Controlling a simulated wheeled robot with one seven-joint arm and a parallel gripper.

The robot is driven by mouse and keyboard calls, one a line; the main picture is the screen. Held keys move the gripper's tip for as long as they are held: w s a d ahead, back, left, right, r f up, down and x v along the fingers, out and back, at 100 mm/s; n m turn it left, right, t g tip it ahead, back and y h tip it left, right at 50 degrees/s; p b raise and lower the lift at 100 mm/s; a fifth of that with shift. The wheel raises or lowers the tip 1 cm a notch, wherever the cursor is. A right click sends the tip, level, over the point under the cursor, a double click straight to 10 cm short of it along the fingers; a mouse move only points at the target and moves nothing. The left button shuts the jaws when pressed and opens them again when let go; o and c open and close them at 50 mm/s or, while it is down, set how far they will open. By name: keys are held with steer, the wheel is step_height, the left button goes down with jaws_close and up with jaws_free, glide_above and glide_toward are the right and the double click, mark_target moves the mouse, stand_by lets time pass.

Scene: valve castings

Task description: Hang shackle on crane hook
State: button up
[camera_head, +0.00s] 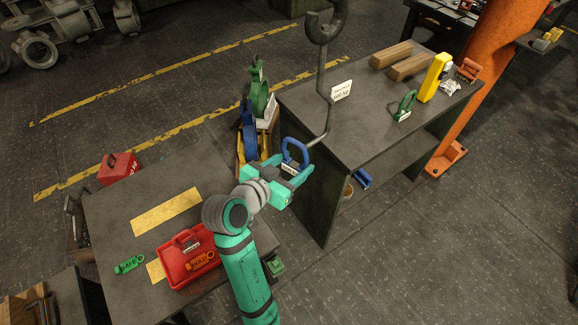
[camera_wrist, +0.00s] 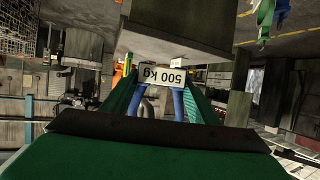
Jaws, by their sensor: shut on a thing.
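The blue shackle (camera_head: 304,152) is held upright in my gripper (camera_head: 284,176), with its bow up. My gripper is shut on its lower part, where a white tag sits.
A dark bench (camera_head: 345,125) stands right behind the hook, bearing a green shackle (camera_head: 405,103), an orange shackle (camera_head: 469,69), a yellow device (camera_head: 434,78) and wood blocks (camera_head: 408,66). A nearer table (camera_head: 115,220) holds a red case (camera_head: 176,262). An orange column (camera_head: 492,70) rises right.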

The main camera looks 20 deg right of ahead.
steer(key=s+d+x, duration=0.1)
steer(key=x, duration=0.5)
steer(key=shift+d+f, duration=0.25)
steer(key=shift+d, duration=0.05)
stand_by(0.8)
steer(key=shift+w+f, duration=0.1)
steer(key=shift+w, duration=0.05)
stand_by(0.3)
steer(key=o, duration=1.4)
steer(key=v, duration=0.9)
steer(key=shift+s+a, duration=0.2)
steer(key=shift+s+a+r, duration=0.35)
steer(key=shift+s+r, duration=0.05)
steer(key=shift+s, duration=0.05)
